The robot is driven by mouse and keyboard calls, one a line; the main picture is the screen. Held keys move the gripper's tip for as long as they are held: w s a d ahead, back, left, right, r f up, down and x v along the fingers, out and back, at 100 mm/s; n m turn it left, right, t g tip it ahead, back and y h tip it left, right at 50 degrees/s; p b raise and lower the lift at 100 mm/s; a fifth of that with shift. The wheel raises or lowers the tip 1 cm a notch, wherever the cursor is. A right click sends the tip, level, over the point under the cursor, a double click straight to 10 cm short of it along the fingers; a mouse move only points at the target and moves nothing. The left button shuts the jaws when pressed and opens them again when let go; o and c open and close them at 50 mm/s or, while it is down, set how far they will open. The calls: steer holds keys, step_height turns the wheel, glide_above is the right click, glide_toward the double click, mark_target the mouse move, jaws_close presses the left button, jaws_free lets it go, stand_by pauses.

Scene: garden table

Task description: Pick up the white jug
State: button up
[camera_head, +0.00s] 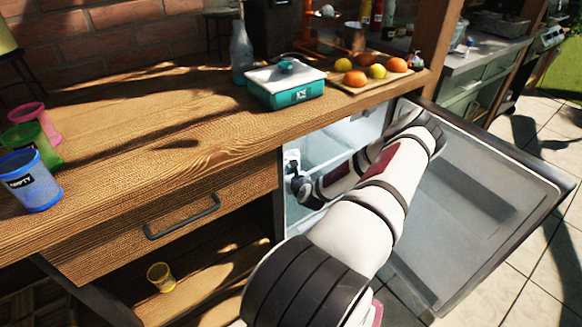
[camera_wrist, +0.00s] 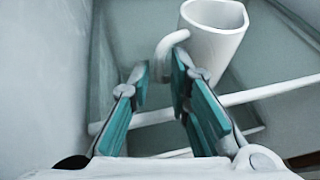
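The white jug (camera_wrist: 214,38) stands at the top of the wrist view, its open mouth facing up and its curved handle on the left side. My gripper (camera_wrist: 160,74) is open, with teal pads on both fingers. The handle's lower end shows just beyond and between the fingertips, and the right fingertip overlaps the jug's lower left side in the picture. I cannot tell if they touch. In the head view my arm reaches into the open fridge (camera_head: 331,140); my gripper is mostly hidden there, and I cannot make out the jug for certain.
White shelf rails (camera_wrist: 270,93) cross below the jug, and a pale fridge wall is close on the left. The open fridge door (camera_head: 480,190) stands right of my arm. The wooden counter (camera_head: 150,120) above holds cups, a teal-and-white box (camera_head: 285,85) and a fruit board (camera_head: 365,82).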

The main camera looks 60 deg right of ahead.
jaws_close()
steer(key=shift+r, duration=0.15)
steer(key=shift+r+p, duration=0.6)
steer(key=shift+r, duration=1.05)
steer(key=s+d+r+p, duration=0.1)
steer(key=s, duration=1.4)
steer(key=shift+s+d+r+p, duration=0.2)
steer(key=shift+s+d+p, duration=0.1)
steer(key=shift+s+p, duration=0.05)
steer(key=shift+s, duration=0.15)
